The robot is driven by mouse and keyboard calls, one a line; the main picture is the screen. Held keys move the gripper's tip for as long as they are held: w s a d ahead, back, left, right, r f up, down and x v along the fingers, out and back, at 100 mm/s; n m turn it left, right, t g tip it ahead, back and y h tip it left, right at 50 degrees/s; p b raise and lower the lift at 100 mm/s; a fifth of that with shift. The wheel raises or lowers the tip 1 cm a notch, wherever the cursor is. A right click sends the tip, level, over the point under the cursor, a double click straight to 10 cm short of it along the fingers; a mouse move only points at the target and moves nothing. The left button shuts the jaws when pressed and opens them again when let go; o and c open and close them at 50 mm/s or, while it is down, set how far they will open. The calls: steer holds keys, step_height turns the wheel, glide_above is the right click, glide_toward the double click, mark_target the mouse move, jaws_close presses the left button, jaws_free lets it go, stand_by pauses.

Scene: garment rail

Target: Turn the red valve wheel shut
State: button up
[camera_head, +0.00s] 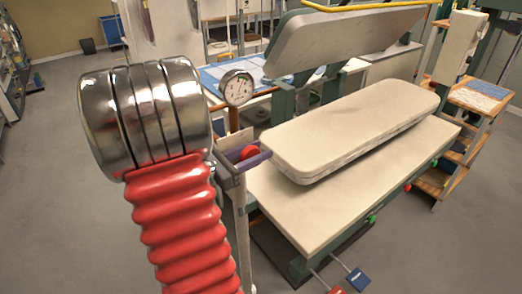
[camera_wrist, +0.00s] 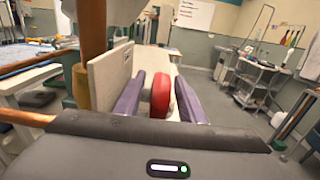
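The red valve wheel (camera_wrist: 160,95) stands edge-on between the two purple fingers of my gripper (camera_wrist: 161,76) in the wrist view. A gap shows between the wheel and the left finger. The right finger is very close to the wheel, and I cannot tell whether they touch. The fingers are apart, so the gripper looks open around the wheel. In the head view the wheel (camera_head: 249,152) is a small red patch by the purple fingers (camera_head: 243,160), partly hidden by them. My red ribbed arm covers the left of that view.
A round gauge (camera_head: 236,87) on a copper pipe stands just behind the gripper. A press with a padded board (camera_head: 350,125) is close on the right. In the wrist view, a pale plate (camera_wrist: 110,75) and a brown post (camera_wrist: 93,25) stand close left. Open floor (camera_head: 60,180) lies left.

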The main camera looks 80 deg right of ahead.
steer(key=shift+x, duration=0.9)
steer(key=shift+c, duration=0.5)
jaws_close()
steer(key=shift+a, duration=0.15)
